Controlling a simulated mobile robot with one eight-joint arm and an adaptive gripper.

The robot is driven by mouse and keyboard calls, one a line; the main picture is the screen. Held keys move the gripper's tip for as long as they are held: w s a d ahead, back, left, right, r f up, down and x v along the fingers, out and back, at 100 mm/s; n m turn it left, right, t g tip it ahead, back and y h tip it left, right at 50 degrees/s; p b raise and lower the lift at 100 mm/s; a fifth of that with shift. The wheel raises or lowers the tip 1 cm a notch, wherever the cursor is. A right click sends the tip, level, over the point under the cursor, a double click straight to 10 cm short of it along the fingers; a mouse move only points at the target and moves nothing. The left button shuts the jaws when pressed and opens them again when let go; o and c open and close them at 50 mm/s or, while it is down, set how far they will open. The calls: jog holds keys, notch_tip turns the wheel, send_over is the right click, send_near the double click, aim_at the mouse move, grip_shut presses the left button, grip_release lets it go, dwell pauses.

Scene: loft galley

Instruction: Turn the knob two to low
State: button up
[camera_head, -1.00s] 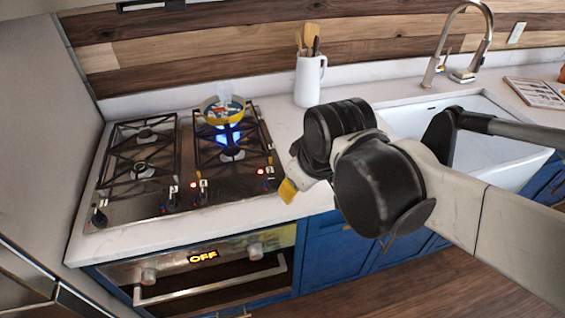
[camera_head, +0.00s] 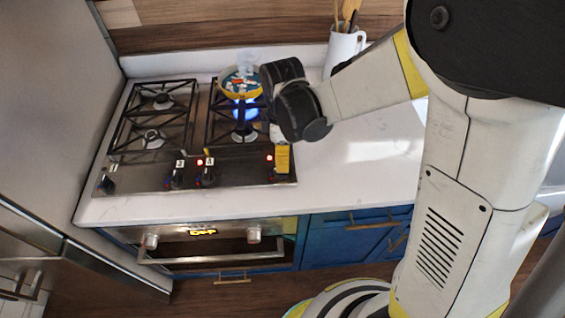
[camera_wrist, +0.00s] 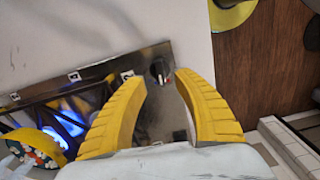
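The gas cooktop (camera_head: 140,176) has a row of dark knobs along its front edge with small number tags. My gripper (camera_head: 282,158) is over the cooktop's front right corner, its yellow finger hiding part of the rightmost knob area. In the wrist view my gripper (camera_wrist: 162,75) is open and empty, with its two yellow fingers apart. A black knob (camera_wrist: 160,68) with a pale pointer and a red mark shows between the fingertips, apparently not gripped. A tag (camera_wrist: 127,75) beside it seems to read 2, but is too small to be sure.
A yellow-rimmed pan (camera_head: 238,84) of food sits on the rear right burner over a blue flame (camera_head: 240,108). A utensil jug (camera_head: 343,48) stands behind on the counter. The white counter (camera_head: 370,165) right of the cooktop is clear. The oven handle (camera_head: 210,259) juts out below.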

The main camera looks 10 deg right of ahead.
notch_tip(320, 180, down, 6)
jog(key=shift+r+b, duration=0.25)
jog(key=shift+b, duration=0.4)
grip_shut()
